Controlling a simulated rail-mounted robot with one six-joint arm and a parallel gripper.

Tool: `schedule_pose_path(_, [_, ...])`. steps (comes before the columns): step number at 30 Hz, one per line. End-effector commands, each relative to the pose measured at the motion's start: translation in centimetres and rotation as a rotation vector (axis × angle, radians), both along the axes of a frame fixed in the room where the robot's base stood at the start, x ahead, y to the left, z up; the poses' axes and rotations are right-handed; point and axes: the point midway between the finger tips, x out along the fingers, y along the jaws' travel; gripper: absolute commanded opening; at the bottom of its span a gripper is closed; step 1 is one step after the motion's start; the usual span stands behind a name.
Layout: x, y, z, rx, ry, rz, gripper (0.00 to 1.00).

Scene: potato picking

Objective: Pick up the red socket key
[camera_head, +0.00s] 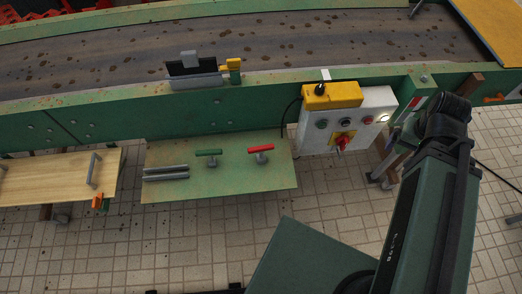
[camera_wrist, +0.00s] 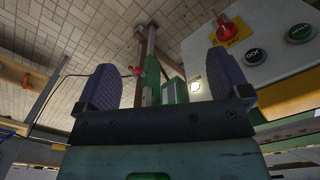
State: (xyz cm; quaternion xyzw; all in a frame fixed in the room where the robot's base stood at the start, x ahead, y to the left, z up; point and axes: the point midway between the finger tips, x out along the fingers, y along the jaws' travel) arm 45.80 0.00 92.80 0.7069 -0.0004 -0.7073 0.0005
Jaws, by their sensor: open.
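The red socket key (camera_head: 261,149) has a red T-handle and a grey socket end. It stands on the right part of the green shelf (camera_head: 220,183) in the head view, apart from my arm. A green-handled socket key (camera_head: 208,152) stands to its left. In the wrist view my gripper (camera_wrist: 163,80) is open, with two purple ridged pads and nothing between them. My gripper's fingers are not visible in the head view. A small red item (camera_wrist: 133,71) shows beyond the pads; I cannot tell what it is.
Grey rods (camera_head: 166,172) lie at the shelf's left. A control box (camera_head: 374,112) with a yellow cover and red rotary switch (camera_head: 342,142) hangs right of the shelf. The conveyor's green side wall (camera_head: 220,112) runs behind. A wooden board (camera_head: 45,182) is at left. Tiled floor lies in front.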

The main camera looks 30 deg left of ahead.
Motion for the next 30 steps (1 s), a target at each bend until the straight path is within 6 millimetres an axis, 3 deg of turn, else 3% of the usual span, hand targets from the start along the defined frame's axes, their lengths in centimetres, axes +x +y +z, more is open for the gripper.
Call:
schedule_pose_path(10, [0.0,0.0,0.0,0.000,0.000,0.000,0.95])
schedule_pose_path(19, [0.0,0.0,0.0,0.000,0.000,0.000,0.49])
schedule_pose_path(26, [0.0,0.0,0.0,0.000,0.000,0.000,0.49])
schedule_pose_path(30, [0.2,0.0,-1.4,0.000,0.000,-0.001,0.49])
